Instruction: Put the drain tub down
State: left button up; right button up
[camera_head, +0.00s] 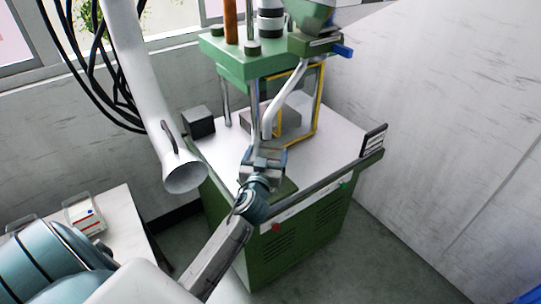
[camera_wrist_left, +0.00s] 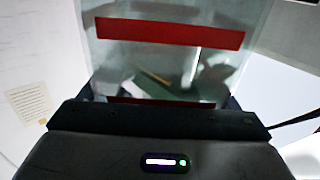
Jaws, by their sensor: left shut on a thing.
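My left gripper (camera_head: 264,158) is over the front part of the green machine's pale table, close to its front edge. In the left wrist view a clear-walled thing with red bands, which looks like the drain tub (camera_wrist_left: 170,33), fills the space just beyond the gripper body. The gripper is shut on it. In the head view I cannot make out the tub apart from the gripper. Its underside is hidden, so I cannot tell whether it touches the table. My right gripper is not in view.
The green machine (camera_head: 280,240) has upright rods and a yellow-framed guard (camera_head: 319,105). A dark block (camera_head: 198,122) stands at its table's back left. A white duct (camera_head: 140,75) hangs left of the machine.

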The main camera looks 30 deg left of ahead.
pick_arm(q)
jog(key=shift+w+a+f, duration=0.15)
jog(key=shift+w+f, duration=0.3)
jog(key=shift+f, duration=0.2)
jog(key=o, duration=1.1)
jog(key=shift+s+r, duration=0.1)
jog(key=shift+s, duration=0.05)
jog(key=shift+o, duration=0.2)
jog(key=shift+s+r, duration=0.1)
jog(key=shift+s, duration=0.05)
jog(key=shift+s+d+f, duration=0.2)
jog(key=b+v, duration=0.3)
jog(key=v, duration=0.8)
jog(key=shift+s+b, duration=0.2)
jog(key=shift+b, duration=0.15)
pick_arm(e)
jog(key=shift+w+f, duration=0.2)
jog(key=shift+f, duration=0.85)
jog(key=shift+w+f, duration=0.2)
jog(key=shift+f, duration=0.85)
pick_arm(q)
jog(key=shift+r, duration=0.1)
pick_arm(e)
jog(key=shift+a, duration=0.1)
